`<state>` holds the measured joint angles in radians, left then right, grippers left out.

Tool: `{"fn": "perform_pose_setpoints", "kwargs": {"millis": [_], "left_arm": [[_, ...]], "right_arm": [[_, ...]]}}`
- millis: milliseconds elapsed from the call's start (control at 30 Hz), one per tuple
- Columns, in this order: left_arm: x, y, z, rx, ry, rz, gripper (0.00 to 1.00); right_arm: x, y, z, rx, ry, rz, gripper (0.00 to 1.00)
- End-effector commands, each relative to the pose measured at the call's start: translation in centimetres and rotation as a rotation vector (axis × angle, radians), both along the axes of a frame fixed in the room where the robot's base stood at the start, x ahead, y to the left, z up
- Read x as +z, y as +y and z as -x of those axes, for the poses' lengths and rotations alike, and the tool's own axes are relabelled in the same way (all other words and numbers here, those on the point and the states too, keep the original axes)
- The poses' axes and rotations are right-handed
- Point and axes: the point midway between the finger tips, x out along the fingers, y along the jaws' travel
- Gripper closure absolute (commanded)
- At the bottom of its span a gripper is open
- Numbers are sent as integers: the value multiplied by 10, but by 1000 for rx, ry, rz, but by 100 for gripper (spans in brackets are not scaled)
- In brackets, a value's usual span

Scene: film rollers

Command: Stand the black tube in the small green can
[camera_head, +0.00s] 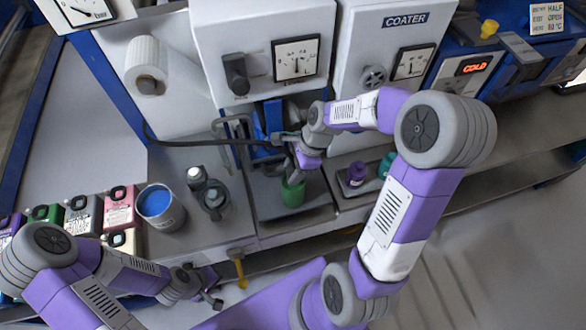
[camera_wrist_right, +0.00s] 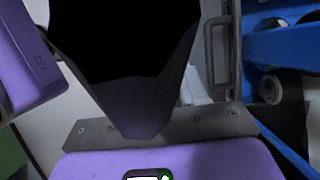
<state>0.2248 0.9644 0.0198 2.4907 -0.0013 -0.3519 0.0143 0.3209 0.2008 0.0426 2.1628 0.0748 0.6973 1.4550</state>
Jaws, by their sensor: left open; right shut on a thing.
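In the right wrist view a large black shape, seemingly the tube (camera_wrist_right: 125,45), fills the upper middle close to the lens. The small green can (camera_head: 292,194) stands on the dark tray just below my right gripper. From this angle I cannot tell whether the tube's end is over the can or inside it. My left gripper (camera_head: 214,288) is open and empty, low in front of the bench.
A yellow-handled tool (camera_head: 240,270) hangs at the bench front.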

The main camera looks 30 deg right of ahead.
Motion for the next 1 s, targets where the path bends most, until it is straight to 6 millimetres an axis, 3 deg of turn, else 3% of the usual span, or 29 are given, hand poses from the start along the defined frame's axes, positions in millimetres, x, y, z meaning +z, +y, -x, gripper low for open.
{"fn": "perform_pose_setpoints", "kwargs": {"millis": [400, 433, 600, 1000], "left_arm": [[0, 0, 0, 0, 0, 0, 57], [0, 0, 0, 0, 0, 0, 57], [0, 0, 0, 0, 0, 0, 57], [2, 0, 0, 0, 0, 0, 57]], "right_arm": [[0, 0, 0, 1, -1, 0, 84], [0, 0, 0, 1, -1, 0, 56], [0, 0, 0, 1, 0, 0, 30], [8, -3, 0, -1, -2, 1, 27]]}}
